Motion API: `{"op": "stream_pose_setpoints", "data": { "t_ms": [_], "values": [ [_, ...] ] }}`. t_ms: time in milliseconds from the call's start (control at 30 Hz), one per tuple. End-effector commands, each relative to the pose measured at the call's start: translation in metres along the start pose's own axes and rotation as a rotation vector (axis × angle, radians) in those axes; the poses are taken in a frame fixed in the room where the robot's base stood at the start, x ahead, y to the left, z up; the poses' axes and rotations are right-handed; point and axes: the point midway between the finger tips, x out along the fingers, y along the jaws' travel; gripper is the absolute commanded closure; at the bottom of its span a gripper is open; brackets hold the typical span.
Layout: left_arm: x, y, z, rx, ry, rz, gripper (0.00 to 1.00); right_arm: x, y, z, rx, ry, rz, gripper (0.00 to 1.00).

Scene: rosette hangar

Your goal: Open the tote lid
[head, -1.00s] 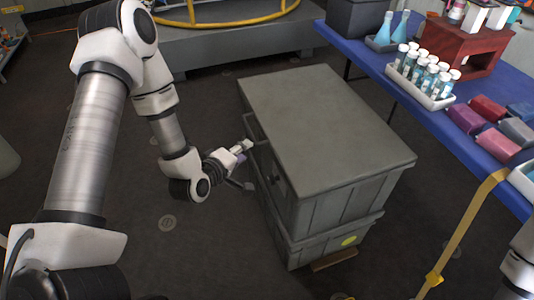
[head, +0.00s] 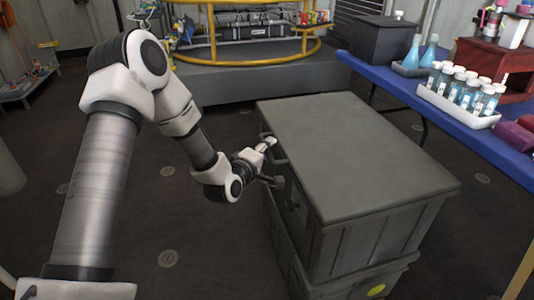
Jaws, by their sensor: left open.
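The grey tote (head: 375,240) stands on the floor right of centre, on top of another grey box. Its flat lid (head: 350,150) lies closed across the top. A dark handle (head: 272,150) sticks out from the tote's left side near the top. My left gripper (head: 272,162) is open at that side, with its fingers close to the handle. I cannot tell whether they touch it. My right gripper is out of view.
A blue-covered table (head: 455,130) stands at the right with a white rack of vials (head: 462,100), flasks and a dark box (head: 385,40). A yellow-railed platform (head: 250,75) is behind.

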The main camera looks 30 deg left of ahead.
Motion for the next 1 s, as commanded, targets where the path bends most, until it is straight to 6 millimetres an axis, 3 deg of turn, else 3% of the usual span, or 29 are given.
{"op": "stream_pose_setpoints", "data": {
  "t_ms": [133,233,267,500,667,867,1000],
  "values": [
    [0.0,0.0,0.0,0.0,0.0,0.0,0.59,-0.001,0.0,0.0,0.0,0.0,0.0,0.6],
    [0.0,0.0,0.0,0.0,0.0,0.0,0.94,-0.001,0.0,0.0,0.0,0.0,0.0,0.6],
    [0.0,0.0,0.0,0.0,0.0,0.0,1.0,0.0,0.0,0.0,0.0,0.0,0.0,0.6],
    [-0.001,0.001,0.0,0.001,0.0,-0.001,1.0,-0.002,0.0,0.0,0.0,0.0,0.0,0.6],
    [-0.002,0.013,-0.002,0.012,0.0,-0.012,1.0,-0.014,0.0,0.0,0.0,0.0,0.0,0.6],
    [-0.006,0.049,-0.007,0.058,0.0,-0.055,1.0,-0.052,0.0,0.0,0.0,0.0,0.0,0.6],
    [-0.01,0.088,-0.01,0.113,-0.001,-0.108,1.0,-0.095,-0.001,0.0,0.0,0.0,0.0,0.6]
  ]
}}
